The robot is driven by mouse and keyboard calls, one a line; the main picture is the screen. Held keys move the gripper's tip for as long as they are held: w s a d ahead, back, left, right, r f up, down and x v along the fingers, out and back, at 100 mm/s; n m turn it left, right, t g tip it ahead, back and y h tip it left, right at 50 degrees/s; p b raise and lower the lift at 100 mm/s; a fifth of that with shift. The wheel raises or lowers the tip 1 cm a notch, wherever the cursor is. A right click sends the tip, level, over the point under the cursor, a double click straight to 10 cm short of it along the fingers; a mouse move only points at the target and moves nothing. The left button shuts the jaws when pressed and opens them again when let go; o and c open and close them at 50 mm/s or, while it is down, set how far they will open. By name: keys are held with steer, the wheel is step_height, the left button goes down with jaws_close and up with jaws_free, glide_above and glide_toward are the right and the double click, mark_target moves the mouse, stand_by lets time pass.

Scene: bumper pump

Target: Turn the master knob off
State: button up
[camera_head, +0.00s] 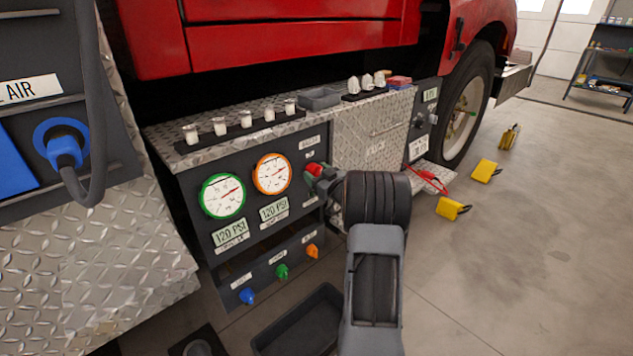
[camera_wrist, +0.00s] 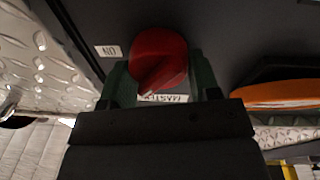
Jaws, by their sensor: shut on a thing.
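The red master knob (camera_wrist: 158,58) is on the dark pump panel, with a label reading MASTER just below it in the wrist view and a small label (camera_wrist: 108,51) beside it on the left. In the head view the knob (camera_head: 314,170) shows at the panel's upper right. My gripper (camera_head: 318,178) reaches it from the right, and its green fingers (camera_wrist: 160,85) stand on both sides of the knob, shut on it. The knob's sides at the fingers are partly hidden, and my arm hides part of the panel's right side in the head view.
A green-ringed gauge (camera_head: 223,196) and an orange-ringed gauge (camera_head: 272,174) sit left of the knob. Blue (camera_head: 247,296), green (camera_head: 282,271) and orange (camera_head: 312,251) small knobs are below. A dark tray (camera_head: 300,325) lies on the floor. Open floor is at right, with yellow blocks (camera_head: 486,171).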

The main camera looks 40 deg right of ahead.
steer(key=n+b, duration=0.2)
steer(key=n, duration=0.1)
steer(key=n+b, duration=0.1)
steer(key=shift+f+n+y+b, duration=0.25)
steer(key=shift+n+y+b, duration=0.05)
steer(key=shift+n, duration=0.1)
steer(key=shift+r+n+y+b, duration=0.1)
steer(key=shift+n+y+b, duration=0.2)
steer(key=shift+n+b, duration=1)
steer(key=shift+n, duration=0.4)
steer(key=o, duration=0.9)
steer(key=shift+a, duration=0.1)
steer(key=s+p, duration=0.1)
steer(key=s, duration=0.3)
steer(key=s+d+f+p, duration=0.1)
steer(key=s, duration=0.4)
steer(key=s+d+p, duration=0.1)
steer(key=s+p, duration=0.1)
steer(key=s, duration=0.2)
steer(key=shift+s+f, duration=0.2)
steer(key=shift+s, duration=0.1)
